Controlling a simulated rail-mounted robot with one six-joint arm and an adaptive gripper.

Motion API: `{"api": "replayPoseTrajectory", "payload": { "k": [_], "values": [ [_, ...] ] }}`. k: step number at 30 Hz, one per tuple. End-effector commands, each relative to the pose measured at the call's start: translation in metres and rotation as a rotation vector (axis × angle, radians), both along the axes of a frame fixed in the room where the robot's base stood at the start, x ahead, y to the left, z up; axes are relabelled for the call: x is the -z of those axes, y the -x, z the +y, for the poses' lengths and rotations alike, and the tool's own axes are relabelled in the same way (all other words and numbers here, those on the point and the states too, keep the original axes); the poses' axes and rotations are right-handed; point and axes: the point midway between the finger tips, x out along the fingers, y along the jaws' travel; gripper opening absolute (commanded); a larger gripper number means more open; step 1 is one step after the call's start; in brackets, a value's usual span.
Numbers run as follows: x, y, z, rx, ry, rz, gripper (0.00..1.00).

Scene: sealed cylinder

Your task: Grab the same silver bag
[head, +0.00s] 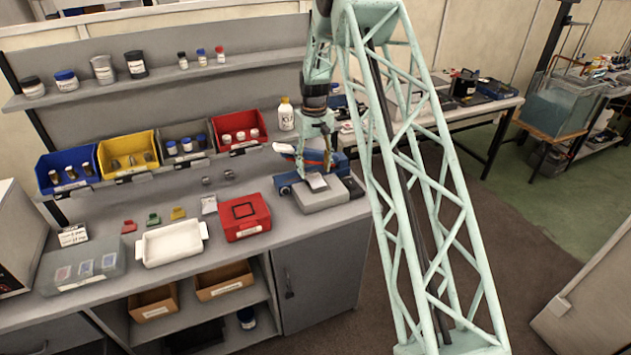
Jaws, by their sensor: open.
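A small pale silver bag (316,182) lies on top of a grey bench device (322,198) at the right end of the workbench. My gripper (313,168) points down just above this bag, with its fingers apart. I cannot tell whether the fingertips touch the bag. A second small silver-white packet (209,204) lies on the bench behind the red box, well to the left of my gripper.
A blue device (286,184) stands close left of my gripper. A red box (244,217), a white tray (172,243) and a clear lidded box (84,268) line the bench front. Colored bins (128,152) and a bottle (285,115) stand behind.

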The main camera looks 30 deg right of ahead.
Motion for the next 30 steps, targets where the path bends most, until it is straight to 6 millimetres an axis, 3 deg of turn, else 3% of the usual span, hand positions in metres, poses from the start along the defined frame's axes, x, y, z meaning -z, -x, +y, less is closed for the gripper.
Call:
{"api": "replayPoseTrajectory", "payload": {
  "k": [12,30],
  "values": [
    [0.033,-0.002,0.000,0.000,0.000,0.000,0.51],
    [0.035,-0.002,0.000,0.000,0.000,0.000,0.51]
  ]
}}
